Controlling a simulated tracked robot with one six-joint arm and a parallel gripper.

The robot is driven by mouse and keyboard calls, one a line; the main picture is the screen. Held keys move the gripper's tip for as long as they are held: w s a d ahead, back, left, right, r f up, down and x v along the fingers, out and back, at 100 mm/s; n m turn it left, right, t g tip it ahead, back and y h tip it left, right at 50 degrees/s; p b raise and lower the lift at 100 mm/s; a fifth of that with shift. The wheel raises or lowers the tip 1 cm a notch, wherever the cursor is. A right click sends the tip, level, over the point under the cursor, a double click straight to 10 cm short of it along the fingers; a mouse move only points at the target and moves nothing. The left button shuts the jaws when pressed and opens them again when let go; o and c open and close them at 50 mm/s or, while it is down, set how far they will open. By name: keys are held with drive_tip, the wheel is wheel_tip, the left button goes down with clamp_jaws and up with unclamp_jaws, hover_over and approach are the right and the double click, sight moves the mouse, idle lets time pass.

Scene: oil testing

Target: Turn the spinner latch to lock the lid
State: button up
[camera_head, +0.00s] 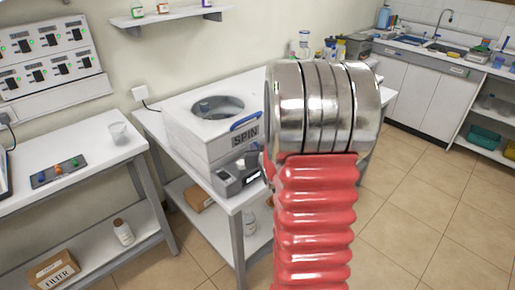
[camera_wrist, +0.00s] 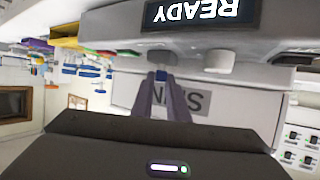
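The spinner (camera_head: 190,140) is a white box on the middle table, with a "SPIN" label on its front. A round, glassy window or opening (camera_head: 218,107) is in its top; I cannot tell how the lid sits. A blue latch bar (camera_head: 245,121) slants at the front top edge, above the label. The wrist view is upside down and shows the label (camera_wrist: 190,102). My gripper (camera_wrist: 161,75) points at the spinner's front, its two dark fingers apart. A small blue piece shows between the tips; I cannot tell whether it is the latch or whether they touch it.
A grey device with a display (camera_head: 237,176) stands before the spinner; its "READY" screen (camera_wrist: 195,12) is close in the wrist view. A left table (camera_head: 70,175) holds a cup (camera_head: 118,131). Bottles (camera_head: 303,45) stand behind my arm. Tiled floor (camera_head: 420,190) is clear at right.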

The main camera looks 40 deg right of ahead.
clamp_jaws()
drive_tip(key=shift+w+a+m+g+h, duration=0.1)
drive_tip(key=shift+a+m+g+h, duration=0.1)
drive_tip(key=shift+m+g+h, duration=0.4)
drive_tip(key=shift+w+a+m+g+h, duration=0.15)
drive_tip(key=shift+m+g+h, duration=0.55)
drive_tip(key=shift+m+h, duration=0.4)
drive_tip(key=shift+w+m+g+h, duration=0.1)
drive_tip(key=shift+m+g+h, duration=0.2)
drive_tip(key=shift+m+g, duration=0.25)
drive_tip(key=shift+w+a+m+g+h, duration=0.15)
drive_tip(key=shift+m+g+h, duration=0.35)
drive_tip(key=shift+m+g, duration=0.4)
drive_tip(key=shift+w+a+m+g+h, duration=0.15)
drive_tip(key=shift+m+g+h, duration=0.35)
drive_tip(key=shift+m+g, duration=0.3)
drive_tip(key=shift+d+m+g, duration=0.1)
drive_tip(key=shift+m+g, duration=0.45)
drive_tip(key=o, duration=0.5)
unclamp_jaws()
